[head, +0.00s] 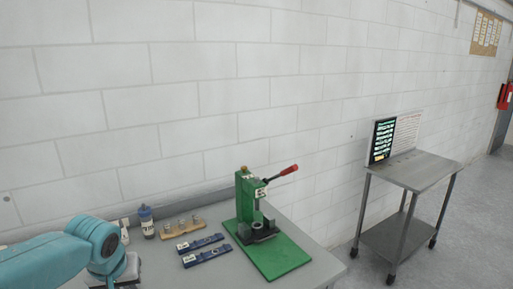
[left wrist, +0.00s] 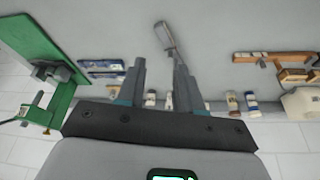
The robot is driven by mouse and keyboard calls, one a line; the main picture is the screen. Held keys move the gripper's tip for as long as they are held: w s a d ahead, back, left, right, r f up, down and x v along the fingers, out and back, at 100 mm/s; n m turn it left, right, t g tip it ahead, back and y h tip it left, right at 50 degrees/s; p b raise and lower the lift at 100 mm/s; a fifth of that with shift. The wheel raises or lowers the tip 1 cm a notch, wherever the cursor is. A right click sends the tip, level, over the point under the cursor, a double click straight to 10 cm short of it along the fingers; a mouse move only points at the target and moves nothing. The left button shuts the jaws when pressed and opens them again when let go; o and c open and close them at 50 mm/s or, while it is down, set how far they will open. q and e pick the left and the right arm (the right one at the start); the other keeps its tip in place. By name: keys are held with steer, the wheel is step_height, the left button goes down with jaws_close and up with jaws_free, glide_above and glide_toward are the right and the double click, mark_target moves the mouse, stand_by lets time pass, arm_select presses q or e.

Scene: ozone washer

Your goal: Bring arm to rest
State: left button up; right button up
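My left arm (head: 60,262) comes in low at the left of the head view, over the near left part of the workbench; its fingers do not show there. In the left wrist view my left gripper (left wrist: 160,66) has its two dark fingers spread apart with nothing between them. A slim grey tool (left wrist: 168,40) lies on the bench surface beyond the fingertips, and looks apart from them. My right arm and gripper are in no view.
A green press (head: 255,215) with a red-tipped lever stands on the grey bench (head: 215,275). Blue levels (head: 205,255), a wooden holder (head: 183,228) and a blue-capped bottle (head: 147,222) sit left of it. A metal cart (head: 415,172) with a display panel (head: 382,141) stands right, across open floor.

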arm_select(q)
steer(key=s+d+f+m+g+h, duration=0.15)
steer(key=d+f, duration=0.25)
steer(key=f, duration=0.4)
steer(key=s+d+f+h, duration=0.1)
steer(key=s+d+f, duration=0.2)
steer(key=f, duration=0.4)
steer(key=s+d+f+m+g+h, duration=0.15)
steer(key=d+f, duration=0.25)
steer(key=f, duration=0.4)
steer(key=s+d+f+n+h, duration=0.1)
steer(key=s+d+f, duration=0.2)
steer(key=s+f, duration=0.45)
steer(key=s+d+f+n, duration=0.1)
steer(key=s+d+f, duration=0.3)
steer(key=s, duration=0.7)
step_height(320, 180, down, 10)
steer(key=w+a+b, duration=0.1)
steer(key=b, duration=0.8)
steer(key=shift+a+g, duration=0.2)
steer(key=shift+g, duration=0.1)
steer(key=shift+o, duration=0.3)
steer(key=shift+f+b, duration=0.45)
steer(key=shift+b, duration=0.05)
steer(key=o, duration=0.4)
steer(key=shift+s, duration=0.1)
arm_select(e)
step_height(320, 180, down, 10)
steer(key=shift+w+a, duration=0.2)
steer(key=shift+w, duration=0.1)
